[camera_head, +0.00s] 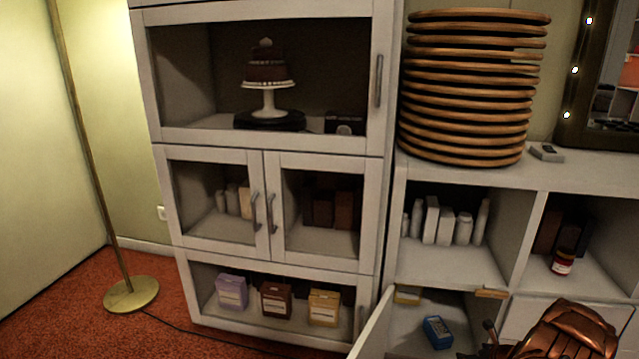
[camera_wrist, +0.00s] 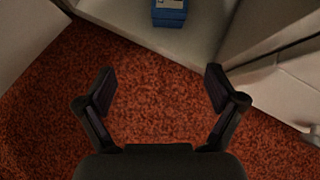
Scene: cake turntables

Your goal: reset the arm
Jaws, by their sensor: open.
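My gripper (camera_wrist: 160,88) is open and empty in the wrist view, its two dark fingers spread wide above the red carpet. Beyond the fingertips, a blue box (camera_wrist: 169,14) sits on a pale cabinet floor at the top edge of the wrist view. In the head view the blue box (camera_head: 437,332) is inside the low open compartment at the right. My copper-coloured arm (camera_head: 572,335) shows at the bottom right corner of the head view. The gripper's fingers cannot be made out clearly there.
An open white door (camera_head: 374,331) stands left of the low compartment. A tall white cabinet (camera_head: 388,60) holds a cake (camera_head: 267,68) on a stand. Stacked wooden discs (camera_head: 470,85) stand on the right-hand unit. A lamp base (camera_head: 131,295) is on the carpet at left.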

